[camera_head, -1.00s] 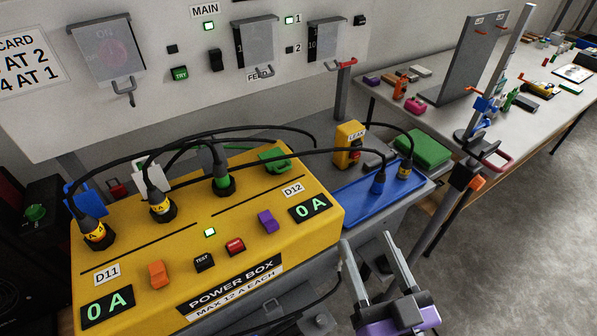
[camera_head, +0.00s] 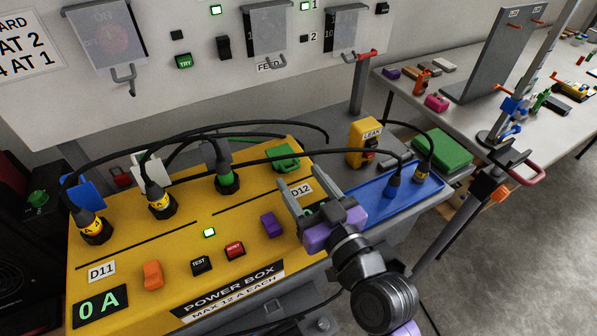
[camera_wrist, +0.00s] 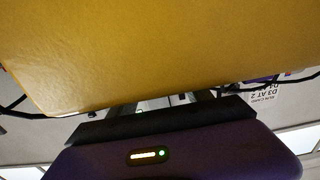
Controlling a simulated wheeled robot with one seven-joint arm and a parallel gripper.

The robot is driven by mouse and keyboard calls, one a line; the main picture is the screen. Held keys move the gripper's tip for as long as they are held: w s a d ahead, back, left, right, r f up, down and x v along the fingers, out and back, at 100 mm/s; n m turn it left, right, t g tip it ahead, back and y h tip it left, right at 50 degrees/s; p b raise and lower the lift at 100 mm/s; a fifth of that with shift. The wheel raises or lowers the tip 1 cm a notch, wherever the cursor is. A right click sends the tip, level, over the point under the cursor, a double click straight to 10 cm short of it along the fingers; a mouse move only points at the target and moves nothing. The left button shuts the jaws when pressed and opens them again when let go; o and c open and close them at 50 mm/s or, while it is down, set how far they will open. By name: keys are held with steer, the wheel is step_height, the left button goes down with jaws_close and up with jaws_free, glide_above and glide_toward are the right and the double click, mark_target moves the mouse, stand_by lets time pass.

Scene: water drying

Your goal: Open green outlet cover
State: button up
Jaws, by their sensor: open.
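The green outlet cover (camera_head: 286,156) lies at the back right of the yellow power box top (camera_head: 190,235) in the head view. It has a loop-like handle and looks closed down. My gripper (camera_head: 296,177) is open and empty, in front of the cover on the near side, fingers pointing toward it. It appears apart from the cover; the exact gap is hard to tell. In the wrist view a yellow surface (camera_wrist: 150,50) fills the upper half, and the cover does not show there.
Black plugs stand at the left, middle (camera_head: 160,198) and beside the cover (camera_head: 227,178), their cables arching behind and over the box. A purple block (camera_head: 271,224) sits left of my gripper. A blue tray (camera_head: 365,205) with two plugs and a yellow LEAK box (camera_head: 363,143) lie right.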

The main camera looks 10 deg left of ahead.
mark_target(284, 158)
steer(key=shift+x, duration=1)
jaws_close()
stand_by(0.8)
